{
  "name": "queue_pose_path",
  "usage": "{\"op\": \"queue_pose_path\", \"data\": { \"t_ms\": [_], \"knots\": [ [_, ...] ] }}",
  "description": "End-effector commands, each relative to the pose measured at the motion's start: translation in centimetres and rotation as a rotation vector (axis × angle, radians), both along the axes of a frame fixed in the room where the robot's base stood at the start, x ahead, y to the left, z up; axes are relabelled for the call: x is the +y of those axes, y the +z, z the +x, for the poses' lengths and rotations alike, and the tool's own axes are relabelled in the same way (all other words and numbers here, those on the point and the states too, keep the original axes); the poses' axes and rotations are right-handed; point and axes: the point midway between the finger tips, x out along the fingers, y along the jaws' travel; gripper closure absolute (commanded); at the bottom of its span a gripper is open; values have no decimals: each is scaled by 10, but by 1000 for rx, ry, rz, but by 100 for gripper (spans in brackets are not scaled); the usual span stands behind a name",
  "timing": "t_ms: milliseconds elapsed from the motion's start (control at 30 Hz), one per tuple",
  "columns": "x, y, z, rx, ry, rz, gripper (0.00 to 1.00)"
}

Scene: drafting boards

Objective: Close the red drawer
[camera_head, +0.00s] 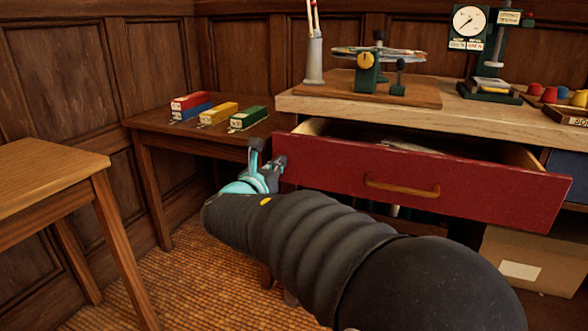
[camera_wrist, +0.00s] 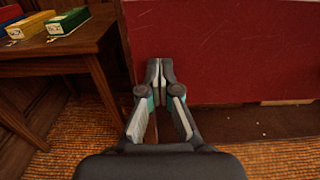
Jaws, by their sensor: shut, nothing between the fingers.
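The red drawer (camera_head: 330,176) stands pulled out of the workbench in the head view, with its brass-coloured handle (camera_head: 400,188) on the front and some pale contents inside. In the wrist view its red front (camera_wrist: 230,50) fills the upper right. My gripper (camera_head: 262,158) is at the left end of the drawer front, its fingers shut and empty. In the wrist view the fingertips (camera_wrist: 160,66) overlap the lower left part of the red front; I cannot tell whether they touch it.
A small side table (camera_head: 185,136) with red, blue, yellow and green boxes stands left of the workbench. The workbench top (camera_head: 300,101) carries instruments. A wooden table (camera_head: 45,165) is at the far left. A cardboard box (camera_head: 520,262) sits below the drawer on the right.

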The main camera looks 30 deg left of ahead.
Motion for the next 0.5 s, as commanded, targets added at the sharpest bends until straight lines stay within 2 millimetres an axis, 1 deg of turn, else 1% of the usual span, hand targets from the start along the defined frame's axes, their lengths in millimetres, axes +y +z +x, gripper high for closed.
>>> {"op": "queue_pose_path", "data": {
  "t_ms": [33,300,500],
  "knots": [
    [4,2,14,1,0,-1,100],
    [16,2,86,1,2,-1,100],
    [22,2,130,0,0,-1,100]
  ]
}}
